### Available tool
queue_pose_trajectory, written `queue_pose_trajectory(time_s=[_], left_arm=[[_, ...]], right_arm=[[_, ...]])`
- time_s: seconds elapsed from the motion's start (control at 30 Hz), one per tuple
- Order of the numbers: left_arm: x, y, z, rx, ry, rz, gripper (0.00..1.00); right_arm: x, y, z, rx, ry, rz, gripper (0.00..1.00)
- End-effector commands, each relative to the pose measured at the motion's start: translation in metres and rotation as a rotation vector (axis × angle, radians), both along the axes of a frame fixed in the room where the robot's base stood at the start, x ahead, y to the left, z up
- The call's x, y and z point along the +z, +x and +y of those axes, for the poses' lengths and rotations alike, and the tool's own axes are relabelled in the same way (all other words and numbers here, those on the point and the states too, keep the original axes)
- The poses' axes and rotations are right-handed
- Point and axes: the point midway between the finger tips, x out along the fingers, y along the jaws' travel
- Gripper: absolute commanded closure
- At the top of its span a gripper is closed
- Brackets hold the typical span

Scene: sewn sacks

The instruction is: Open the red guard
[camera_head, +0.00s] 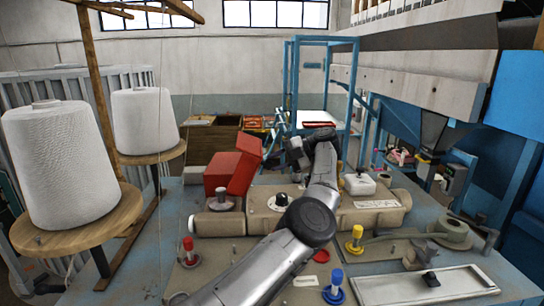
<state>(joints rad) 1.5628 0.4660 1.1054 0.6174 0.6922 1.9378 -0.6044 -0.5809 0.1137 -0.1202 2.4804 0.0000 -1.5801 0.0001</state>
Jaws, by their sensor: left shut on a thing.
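The red guard (246,166) is on the machine at the centre-left. Its panel stands tilted up at the right of a red box-shaped part (220,171). My left arm reaches up from the bottom, past the middle of the machine, and bends left at the top. My left gripper (272,159) is at the right edge of the tilted guard and is shut on it; the fingertips are small and dark here, so the exact contact is hard to see. My right gripper is not in view.
A beige machine body (375,211) lies behind and beside my arm. Red (188,250), yellow (355,240) and blue (334,287) knobs stand around it. A shallow tray (385,292) is at the lower right. White thread cones (65,165) stand at the left.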

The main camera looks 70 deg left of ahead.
Motion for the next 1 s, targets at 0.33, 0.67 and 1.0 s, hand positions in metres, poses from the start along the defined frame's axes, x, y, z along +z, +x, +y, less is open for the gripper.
queue_pose_trajectory(time_s=[0.33, 0.67, 1.0], left_arm=[[-0.0161, -0.0067, 0.0042, 0.021, -0.032, -0.016, 1.00], [-0.0155, -0.0067, 0.0047, 0.018, -0.030, -0.017, 0.43], [-0.0137, -0.0044, 0.0034, 0.013, -0.030, -0.019, 0.43]], right_arm=[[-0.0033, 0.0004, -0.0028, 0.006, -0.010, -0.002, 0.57], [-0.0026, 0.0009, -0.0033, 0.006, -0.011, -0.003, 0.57], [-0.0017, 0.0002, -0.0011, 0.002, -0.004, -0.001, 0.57]])
